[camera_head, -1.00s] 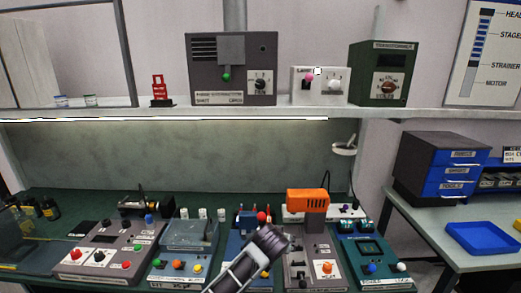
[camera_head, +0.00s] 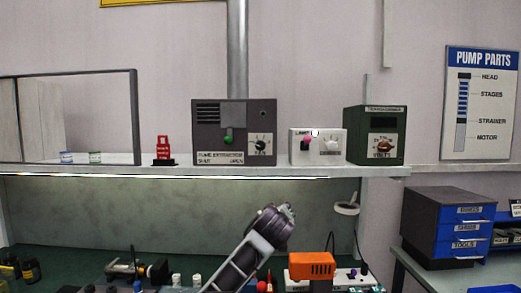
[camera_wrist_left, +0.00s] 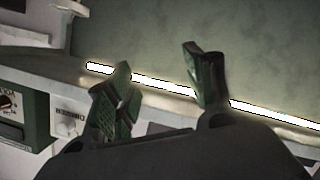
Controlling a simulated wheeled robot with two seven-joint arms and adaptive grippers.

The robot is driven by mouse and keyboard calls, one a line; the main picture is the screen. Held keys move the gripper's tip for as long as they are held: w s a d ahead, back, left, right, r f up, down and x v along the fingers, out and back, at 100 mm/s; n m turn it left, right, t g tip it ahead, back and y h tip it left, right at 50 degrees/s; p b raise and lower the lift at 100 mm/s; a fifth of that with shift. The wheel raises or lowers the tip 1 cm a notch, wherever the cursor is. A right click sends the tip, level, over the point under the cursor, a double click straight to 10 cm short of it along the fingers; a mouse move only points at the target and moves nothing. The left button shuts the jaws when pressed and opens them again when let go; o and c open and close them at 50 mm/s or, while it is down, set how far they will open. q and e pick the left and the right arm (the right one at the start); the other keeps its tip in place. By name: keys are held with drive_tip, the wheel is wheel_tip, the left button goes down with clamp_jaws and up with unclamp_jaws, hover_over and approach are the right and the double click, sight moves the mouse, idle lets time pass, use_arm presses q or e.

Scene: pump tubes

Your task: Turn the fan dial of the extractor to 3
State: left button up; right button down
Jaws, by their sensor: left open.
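The extractor (camera_head: 205,143) is a grey box on the shelf in the head view, with a vent, a green knob (camera_head: 229,138) and a duct rising from its top. Its fan dial (camera_head: 260,144) is a small black knob on a white plate at its right side. The dial's setting is too small to read. My left gripper (camera_head: 287,210) is below the shelf, lower than the dial and a little to its right, touching nothing. In the left wrist view its two fingers (camera_wrist_left: 160,68) are apart with nothing between them. The right gripper is not in view.
The lamp box (camera_head: 318,153) and green transformer (camera_head: 359,128) stand right of the extractor. The shelf edge (camera_head: 100,172), with a light strip below, lies above my gripper. An orange tool (camera_head: 311,266) stands on the bench. A red item (camera_head: 163,148) stands left of the extractor.

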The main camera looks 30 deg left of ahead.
sight(260, 147)
use_arm(q)
drive_tip(key=s+a+r+n+t+y, duration=0.1)
drive_tip(key=a+r+n+y, duration=0.1)
drive_tip(key=r, duration=0.8)
drive_tip(key=s+a+r+n+t+y, duration=0.1)
drive_tip(key=s+a+r+n, duration=0.1)
drive_tip(key=r, duration=0.9)
drive_tip(key=shift+s+a+n+y, duration=0.25)
drive_tip(key=shift+a+n+y, duration=0.25)
drive_tip(key=shift+n, duration=0.7)
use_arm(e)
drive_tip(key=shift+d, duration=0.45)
use_arm(q)
drive_tip(key=shift+w+a+r, duration=0.15)
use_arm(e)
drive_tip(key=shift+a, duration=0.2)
use_arm(q)
drive_tip(key=p+x, duration=0.4)
drive_tip(key=x, duration=0.7)
drive_tip(key=shift+w, duration=0.3)
drive_tip(key=shift+w+a+h+p, duration=0.3)
drive_tip(key=shift+w+a+p, duration=0.25)
drive_tip(key=shift+w, duration=0.3)
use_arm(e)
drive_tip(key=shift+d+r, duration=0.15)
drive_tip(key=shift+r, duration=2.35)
